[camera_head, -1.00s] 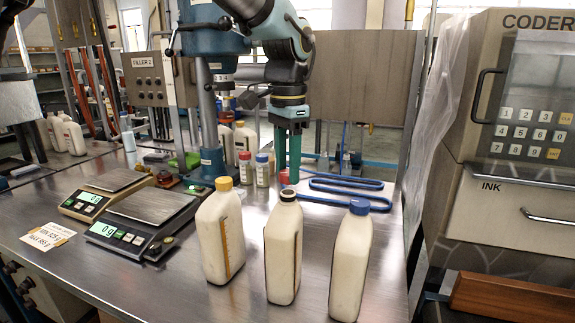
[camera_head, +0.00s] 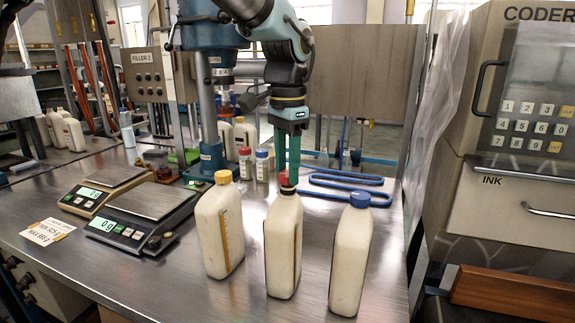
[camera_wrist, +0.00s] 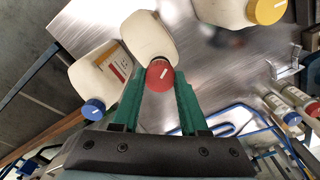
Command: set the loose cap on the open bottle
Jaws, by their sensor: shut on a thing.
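The red cap (camera_head: 284,179) is between the fingertips of my gripper (camera_head: 289,168), which is shut on it. The open bottle (camera_head: 284,243) is the middle white one of three and stands upright. The cap appears right at its dark mouth in the head view, overlapping the neck's far side. In the wrist view the cap (camera_wrist: 159,74) covers the neck of the bottle (camera_wrist: 147,37). I cannot tell whether the cap touches the neck or hangs just above it.
A yellow-capped bottle (camera_head: 220,232) stands to the left and a blue-capped bottle (camera_head: 350,258) to the right, both close by. Two scales (camera_head: 143,212) are at the left. A blue looped hose (camera_head: 345,190) lies behind. The coder machine (camera_head: 520,150) is at the right.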

